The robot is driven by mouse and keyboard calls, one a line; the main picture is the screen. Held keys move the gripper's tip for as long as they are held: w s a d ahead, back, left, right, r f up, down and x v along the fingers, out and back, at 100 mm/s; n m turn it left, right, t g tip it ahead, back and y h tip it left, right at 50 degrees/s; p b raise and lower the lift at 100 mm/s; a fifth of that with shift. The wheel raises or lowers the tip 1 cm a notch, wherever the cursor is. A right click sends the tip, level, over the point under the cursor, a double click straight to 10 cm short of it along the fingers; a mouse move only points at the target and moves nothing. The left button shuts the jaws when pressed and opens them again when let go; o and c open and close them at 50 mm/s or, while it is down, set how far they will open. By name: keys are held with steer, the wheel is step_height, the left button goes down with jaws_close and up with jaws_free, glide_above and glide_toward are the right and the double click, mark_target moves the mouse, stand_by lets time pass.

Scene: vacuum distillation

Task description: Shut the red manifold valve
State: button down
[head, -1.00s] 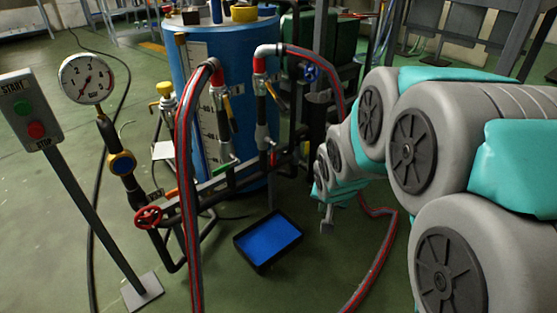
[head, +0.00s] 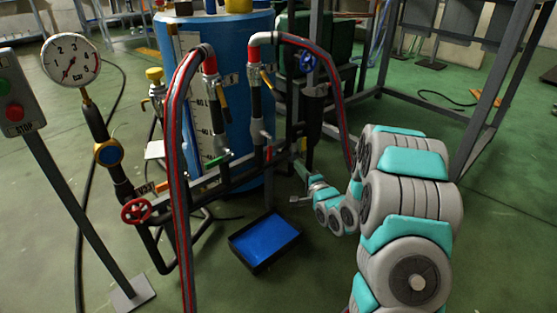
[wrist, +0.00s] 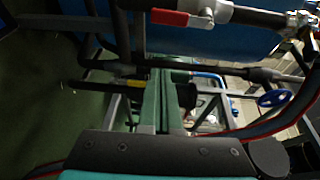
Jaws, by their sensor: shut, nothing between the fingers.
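The red lever valve (head: 268,151) sits on the right-hand vertical pipe of the manifold, above the horizontal pipe. Its lever looks roughly in line with its pipe. In the wrist view the red lever (wrist: 182,18) is at the top, on a pipe with a metal fitting. A red handwheel (head: 136,211) is at the manifold's left end. My gripper (head: 300,169) is right of the red lever and a little lower, apart from it. In the wrist view my gripper's green fingers (wrist: 162,72) are together, with nothing between them.
A green-handled valve (head: 216,160) is left of the red lever. A blue handwheel (head: 307,62) is above right. A hose (head: 335,85) arches over the right side. A black-rimmed blue tray (head: 264,240) lies on the floor. A blue drum (head: 236,45) stands behind the manifold.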

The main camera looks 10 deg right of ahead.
mark_target(270, 149)
steer(key=w+a+b, duration=0.2)
steer(key=w+a, duration=0.3)
steer(key=w, duration=0.3)
steer(key=shift+a, duration=0.15)
stand_by(0.6)
steer(key=shift+a+r+m+p, duration=0.15)
steer(key=shift+m+p, duration=0.15)
steer(key=shift+p, duration=0.2)
steer(key=shift+s+p, duration=0.15)
steer(key=shift+p, duration=0.2)
